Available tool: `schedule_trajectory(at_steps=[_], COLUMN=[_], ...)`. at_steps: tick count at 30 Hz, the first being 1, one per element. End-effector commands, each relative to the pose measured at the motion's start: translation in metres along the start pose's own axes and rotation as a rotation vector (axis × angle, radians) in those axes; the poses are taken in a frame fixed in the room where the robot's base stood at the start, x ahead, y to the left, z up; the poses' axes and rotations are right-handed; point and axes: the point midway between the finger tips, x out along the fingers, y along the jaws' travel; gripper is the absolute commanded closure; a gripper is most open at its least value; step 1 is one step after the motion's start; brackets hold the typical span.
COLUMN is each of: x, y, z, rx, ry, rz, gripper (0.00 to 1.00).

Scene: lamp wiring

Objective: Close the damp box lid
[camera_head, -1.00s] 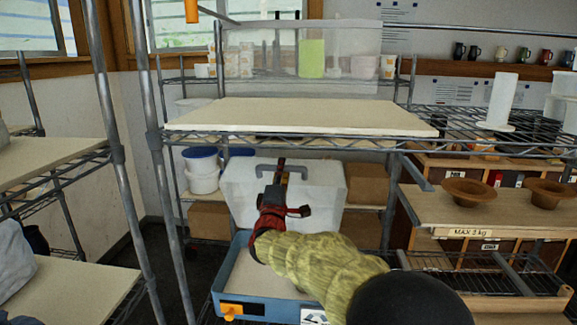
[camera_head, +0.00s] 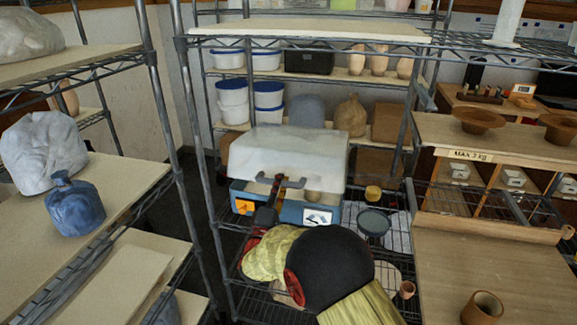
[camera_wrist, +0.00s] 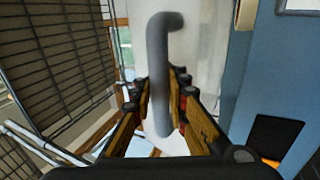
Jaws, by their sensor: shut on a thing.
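A grey handle (camera_head: 297,183) is on the lid's front side. My gripper (camera_head: 277,182) is shut on this handle. In the wrist view the fingers (camera_wrist: 168,112) lie on both sides of the grey handle (camera_wrist: 158,70). A round pale thing shows at the box front under the lid. Whether the lid rim touches the base is unclear.
A grey bowl (camera_head: 373,222) and a small yellow pot (camera_head: 373,193) stand right of the box. A shelf board (camera_head: 300,31) spans above. Metal posts stand on the left, and a wooden bench (camera_head: 480,150) is on the right.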

Motion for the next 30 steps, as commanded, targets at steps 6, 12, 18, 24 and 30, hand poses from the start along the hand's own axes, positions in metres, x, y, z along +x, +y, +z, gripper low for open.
schedule_trajectory(at_steps=[6, 12, 18, 24, 30], x=[-0.02, -0.028, -0.031, -0.033, -0.034], y=[-0.037, -0.053, -0.061, -0.065, -0.068], z=[-0.007, -0.009, -0.01, -0.009, -0.009], rx=[0.0, 0.002, 0.0, -0.003, -0.006], ry=[0.003, 0.003, 0.005, 0.007, 0.008], rz=[0.109, 0.166, 0.186, 0.184, 0.178], gripper=[1.0, 1.0, 1.0, 1.0, 0.84])
